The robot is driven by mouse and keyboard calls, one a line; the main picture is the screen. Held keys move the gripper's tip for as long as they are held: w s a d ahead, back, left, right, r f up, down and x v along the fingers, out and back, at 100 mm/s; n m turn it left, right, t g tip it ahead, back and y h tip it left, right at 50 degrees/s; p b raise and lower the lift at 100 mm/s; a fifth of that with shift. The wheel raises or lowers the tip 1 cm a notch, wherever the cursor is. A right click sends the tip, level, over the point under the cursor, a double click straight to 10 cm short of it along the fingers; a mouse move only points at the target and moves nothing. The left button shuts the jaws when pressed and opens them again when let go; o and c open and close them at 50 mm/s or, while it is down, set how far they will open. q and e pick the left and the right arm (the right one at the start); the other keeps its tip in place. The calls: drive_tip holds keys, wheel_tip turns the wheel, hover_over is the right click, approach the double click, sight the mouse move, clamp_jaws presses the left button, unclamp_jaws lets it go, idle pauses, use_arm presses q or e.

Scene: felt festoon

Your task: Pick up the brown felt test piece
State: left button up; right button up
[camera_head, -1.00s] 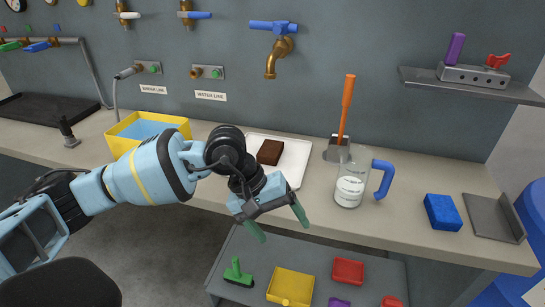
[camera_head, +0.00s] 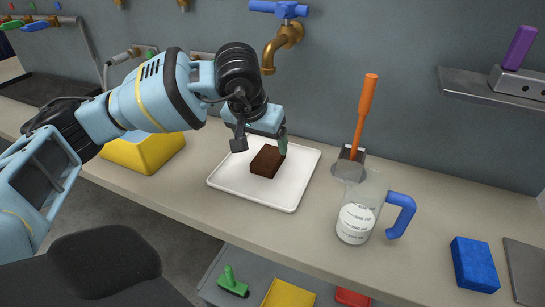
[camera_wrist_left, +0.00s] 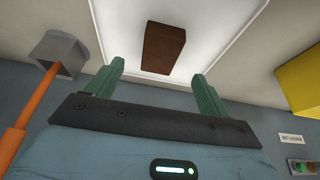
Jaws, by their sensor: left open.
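The brown felt test piece (camera_head: 266,161) is a small dark brown block lying on a white tray (camera_head: 225,183) on the counter. It also shows in the left wrist view (camera_wrist_left: 163,48), ahead of and between the two green fingers. My left gripper (camera_head: 264,148) is over the tray at the far side of the piece, open and empty. In the left wrist view its fingers (camera_wrist_left: 154,84) stand wide apart with the piece a little beyond them, and I see no contact. My right gripper is not in view.
A brass tap with a blue handle (camera_head: 279,10) hangs on the wall behind the tray. Right of the tray are a scraper with an orange handle (camera_head: 367,105), a clear jug with a blue handle (camera_head: 360,208) and a blue sponge (camera_head: 474,264). A yellow tub (camera_head: 143,155) is at left.

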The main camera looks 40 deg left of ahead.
sight(267, 158)
use_arm(q)
drive_tip(key=shift+f, duration=0.4)
drive_tip(key=shift+x, duration=3.5)
drive_tip(key=shift+r, duration=0.1)
drive_tip(key=c, duration=1.1)
drive_tip(key=shift+c, duration=0.2)
drive_tip(key=shift+w, duration=0.1)
